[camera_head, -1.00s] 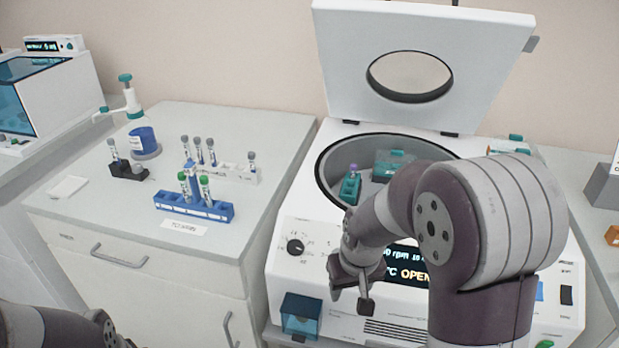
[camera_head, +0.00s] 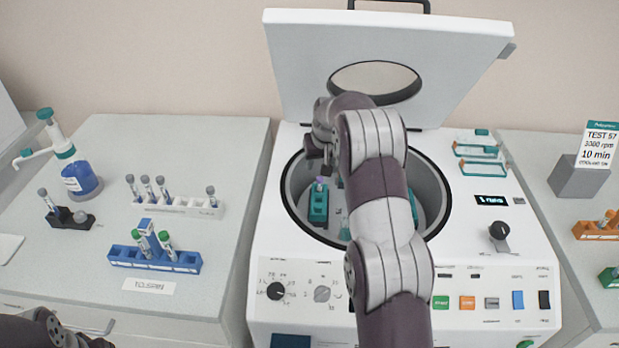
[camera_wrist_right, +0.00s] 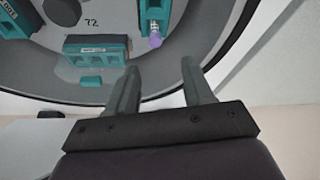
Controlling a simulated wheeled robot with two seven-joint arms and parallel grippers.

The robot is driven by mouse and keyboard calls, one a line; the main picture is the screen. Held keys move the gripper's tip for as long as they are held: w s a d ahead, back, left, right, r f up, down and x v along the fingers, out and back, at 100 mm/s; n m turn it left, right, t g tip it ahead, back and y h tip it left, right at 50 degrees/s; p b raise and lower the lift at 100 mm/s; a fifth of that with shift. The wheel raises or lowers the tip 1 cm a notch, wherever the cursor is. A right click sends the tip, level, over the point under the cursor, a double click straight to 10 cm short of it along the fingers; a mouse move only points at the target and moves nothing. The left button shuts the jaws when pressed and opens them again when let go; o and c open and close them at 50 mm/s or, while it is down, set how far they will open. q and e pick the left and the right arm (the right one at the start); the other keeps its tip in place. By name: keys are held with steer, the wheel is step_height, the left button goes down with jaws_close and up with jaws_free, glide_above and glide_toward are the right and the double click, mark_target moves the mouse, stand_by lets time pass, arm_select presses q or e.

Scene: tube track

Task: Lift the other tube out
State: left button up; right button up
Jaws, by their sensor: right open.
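A tube with a purple cap (camera_head: 320,184) stands in a teal bucket (camera_head: 318,206) at the left inside the open centrifuge bowl (camera_head: 293,190). In the right wrist view the purple-capped tube (camera_wrist_right: 155,38) shows beyond my fingers, in its teal bucket (camera_wrist_right: 152,18). My right gripper (camera_wrist_right: 160,75) is open and empty, with its two fingers apart and the tube beyond the gap, not touched. In the head view my right gripper (camera_head: 318,150) is over the back left of the bowl, partly hidden by its arm. My left gripper is not in view.
The raised lid (camera_head: 300,70) stands behind the bowl. A blue rack (camera_head: 155,262) with green-capped tubes and a white rack (camera_head: 180,207) with grey-capped tubes stand on the left cabinet. Another teal bucket (camera_wrist_right: 97,50) sits in the bowl. My right arm hides part of the bowl.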

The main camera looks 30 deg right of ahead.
mark_target(320, 179)
steer(key=x, duration=0.3)
steer(key=p+x, duration=0.1)
steer(key=x, duration=0.2)
steer(key=s+p+x, duration=0.1)
steer(key=x, duration=0.2)
steer(key=shift+w+d+f, duration=0.1)
steer(key=shift+d+f, duration=0.1)
steer(key=shift+f, duration=0.3)
steer(key=shift+w+d+f, duration=0.1)
steer(key=shift+f, duration=0.05)
steer(key=shift+w, duration=0.1)
steer(key=c, duration=0.7)
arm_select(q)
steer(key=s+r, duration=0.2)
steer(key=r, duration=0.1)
arm_select(e)
steer(key=shift+c, duration=0.9)
